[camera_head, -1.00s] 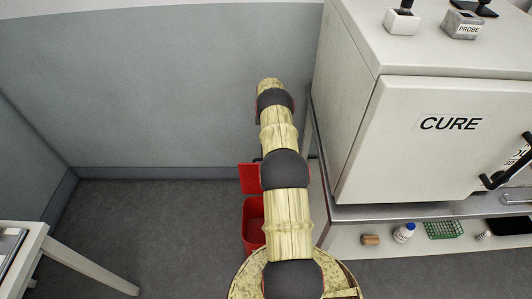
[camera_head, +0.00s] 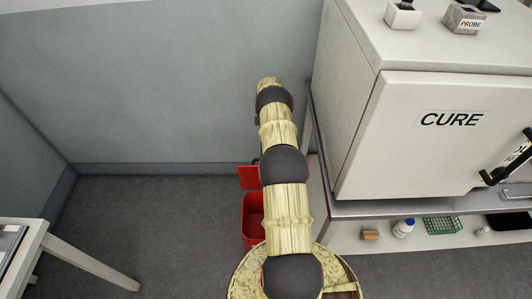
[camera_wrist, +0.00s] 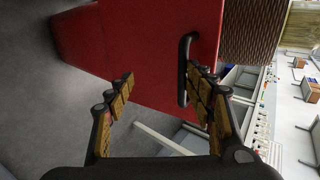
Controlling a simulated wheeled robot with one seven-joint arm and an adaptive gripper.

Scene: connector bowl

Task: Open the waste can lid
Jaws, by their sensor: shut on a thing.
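The red waste can (camera_head: 247,222) stands on the floor beside the bench, partly hidden by my arm, and its open top shows a red inside. Its red lid (camera_head: 248,178) is raised at the far side of the can. In the wrist view the red lid (camera_wrist: 150,45) fills the upper middle, with a black bar handle (camera_wrist: 184,70) on it. My gripper (camera_wrist: 162,76) is shut on the lid at the handle; the right finger lies against the handle and the left finger shows apart from it. The exact contact is unclear. My arm hides the gripper in the head view.
A white CURE cabinet (camera_head: 425,140) stands on the bench at the right, close to my arm. A shelf below it holds a bottle (camera_head: 403,229) and a green rack (camera_head: 443,225). A grey partition (camera_head: 150,90) stands behind. Floor at the left is clear up to a white table (camera_head: 30,245).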

